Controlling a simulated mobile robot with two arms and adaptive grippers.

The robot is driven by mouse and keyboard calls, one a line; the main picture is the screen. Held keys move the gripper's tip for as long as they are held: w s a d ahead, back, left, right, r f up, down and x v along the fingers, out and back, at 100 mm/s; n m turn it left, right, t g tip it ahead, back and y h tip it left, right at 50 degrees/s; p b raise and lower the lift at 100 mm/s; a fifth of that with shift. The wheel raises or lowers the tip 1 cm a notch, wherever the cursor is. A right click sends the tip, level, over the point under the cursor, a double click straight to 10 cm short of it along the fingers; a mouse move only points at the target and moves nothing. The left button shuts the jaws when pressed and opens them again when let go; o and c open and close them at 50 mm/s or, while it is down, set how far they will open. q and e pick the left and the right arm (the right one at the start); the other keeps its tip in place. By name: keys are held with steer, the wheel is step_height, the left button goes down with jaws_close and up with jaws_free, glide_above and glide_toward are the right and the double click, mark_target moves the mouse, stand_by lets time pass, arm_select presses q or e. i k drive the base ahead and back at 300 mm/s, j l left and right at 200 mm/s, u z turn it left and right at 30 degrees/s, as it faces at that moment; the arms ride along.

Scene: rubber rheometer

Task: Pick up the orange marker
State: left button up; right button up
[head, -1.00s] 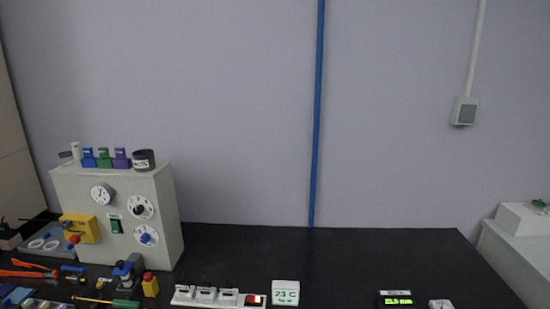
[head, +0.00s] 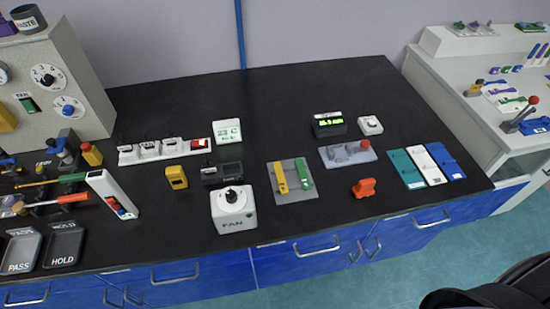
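A small orange object (head: 364,188) lies on the black bench top near its front edge, right of centre in the head view. It is short and blocky, and I cannot tell from its shape whether it is a marker. Other orange-red items are a tool handle (head: 72,198) at the left and a part in a white upright holder (head: 98,184).
Left of the orange object is a grey mat (head: 296,197) with yellow and green pieces. Behind it is a grey plate (head: 335,160); to the right are coloured panels (head: 407,171). A white FAN box (head: 234,222) stands at front centre. The bench's back middle is clear.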

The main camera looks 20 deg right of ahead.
mark_target(364, 188)
steer(key=z, duration=1.35)
